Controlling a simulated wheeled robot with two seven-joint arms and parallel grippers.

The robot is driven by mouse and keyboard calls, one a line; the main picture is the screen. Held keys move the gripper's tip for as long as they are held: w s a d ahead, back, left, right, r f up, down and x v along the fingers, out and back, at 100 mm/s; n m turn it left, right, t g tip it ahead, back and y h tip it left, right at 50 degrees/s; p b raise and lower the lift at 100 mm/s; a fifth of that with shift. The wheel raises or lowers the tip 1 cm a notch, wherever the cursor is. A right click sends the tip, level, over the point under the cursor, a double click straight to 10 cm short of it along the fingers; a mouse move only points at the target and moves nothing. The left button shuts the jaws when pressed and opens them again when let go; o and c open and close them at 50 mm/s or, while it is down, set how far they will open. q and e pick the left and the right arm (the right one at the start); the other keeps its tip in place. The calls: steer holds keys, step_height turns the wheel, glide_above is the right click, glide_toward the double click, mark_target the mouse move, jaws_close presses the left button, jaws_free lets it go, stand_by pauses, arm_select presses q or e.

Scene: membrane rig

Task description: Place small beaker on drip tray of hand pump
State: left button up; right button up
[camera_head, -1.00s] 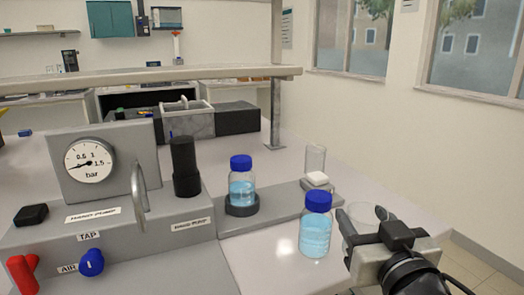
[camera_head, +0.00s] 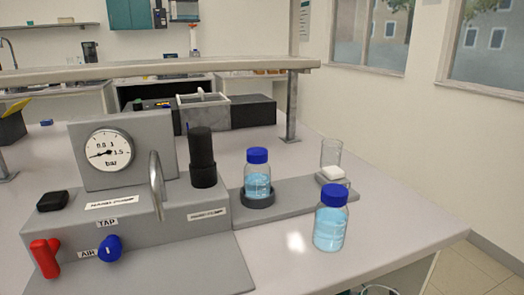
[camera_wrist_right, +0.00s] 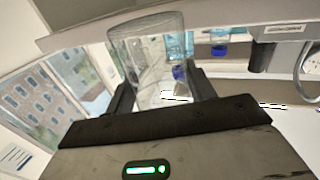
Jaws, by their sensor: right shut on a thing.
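The small clear beaker (camera_wrist_right: 150,65) is between the fingers of my right gripper (camera_wrist_right: 160,95) in the right wrist view, and the gripper is shut on it. In the head view only a glass rim (camera_head: 378,290) shows at the bottom edge, below the table's front edge; the right gripper is out of that frame. The grey pump rig (camera_head: 125,205) carries a gauge, a curved metal spout and a black upright cylinder (camera_head: 202,160). A flat grey plate (camera_head: 190,270) lies in front of it, apparently the drip tray, empty. My left gripper is not in view.
A blue-capped bottle (camera_head: 331,220) stands on the table near its front right edge. Another bottle (camera_head: 257,175) stands in a dark ring on the rig's side plate. A white block (camera_head: 331,176) and a glass vessel (camera_head: 331,153) stand behind. Table between plate and front bottle is clear.

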stand_by(0.3)
steer(key=w+r, duration=0.3)
steer(key=r, duration=0.5)
steer(key=w+r, duration=0.3)
steer(key=r, duration=0.6)
steer(key=shift+y, duration=0.3)
steer(key=shift+w+d+f, duration=0.9)
steer(key=shift+w+f, duration=1.2)
steer(key=shift+f, duration=0.1)
steer(key=shift+w+d+f, duration=0.85)
steer(key=shift+w+f, duration=1.2)
steer(key=shift+f, duration=0.1)
steer(key=shift+w+d+f, duration=0.9)
steer(key=shift+w+f, duration=1.2)
steer(key=shift+f, duration=0.1)
